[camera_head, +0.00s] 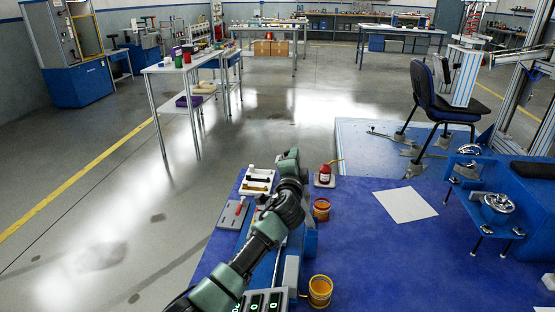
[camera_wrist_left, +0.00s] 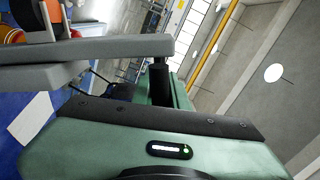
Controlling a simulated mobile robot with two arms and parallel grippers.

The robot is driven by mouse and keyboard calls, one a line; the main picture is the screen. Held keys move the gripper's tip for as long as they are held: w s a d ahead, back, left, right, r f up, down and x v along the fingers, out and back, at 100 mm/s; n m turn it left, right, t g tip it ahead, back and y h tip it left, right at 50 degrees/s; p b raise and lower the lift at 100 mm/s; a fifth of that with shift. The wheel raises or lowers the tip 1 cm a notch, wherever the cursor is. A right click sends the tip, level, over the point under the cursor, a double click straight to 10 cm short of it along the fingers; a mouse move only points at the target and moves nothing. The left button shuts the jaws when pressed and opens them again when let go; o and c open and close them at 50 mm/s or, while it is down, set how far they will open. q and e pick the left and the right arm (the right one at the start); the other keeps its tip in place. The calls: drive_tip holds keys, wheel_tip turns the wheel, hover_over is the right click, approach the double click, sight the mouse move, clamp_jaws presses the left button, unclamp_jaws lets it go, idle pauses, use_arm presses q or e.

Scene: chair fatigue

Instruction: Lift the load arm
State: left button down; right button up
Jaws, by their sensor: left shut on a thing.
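My left arm reaches in from the bottom of the head view, and its gripper (camera_head: 288,160) is above the far end of the blue bench rig (camera_head: 308,240). In the left wrist view its grey fingers (camera_wrist_left: 95,48) run across the upper left. A short grey bar (camera_wrist_left: 47,18) with orange and black round parts (camera_wrist_left: 10,36) shows at their far end. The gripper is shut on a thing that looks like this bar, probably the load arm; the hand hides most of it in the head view. My right gripper is in neither view.
A dark chair (camera_head: 430,95) stands on the platform behind. Open floor lies left.

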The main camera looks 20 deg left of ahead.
use_arm(q)
drive_tip(key=shift+w+d+r+m, duration=0.2)
drive_tip(key=shift+d+m, duration=0.2)
drive_tip(key=shift+d, duration=0.45)
drive_tip(key=shift+w+d+r+m, duration=0.1)
drive_tip(key=shift+w+d+m, duration=0.25)
drive_tip(key=shift+d, duration=0.45)
drive_tip(key=shift+w+d+r+m, duration=0.1)
drive_tip(key=shift+d+m, duration=0.35)
drive_tip(key=shift+d, duration=0.4)
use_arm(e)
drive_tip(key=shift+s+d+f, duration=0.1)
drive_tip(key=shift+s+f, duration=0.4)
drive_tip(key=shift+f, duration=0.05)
use_arm(q)
drive_tip(key=c, duration=1.4)
unclamp_jaws()
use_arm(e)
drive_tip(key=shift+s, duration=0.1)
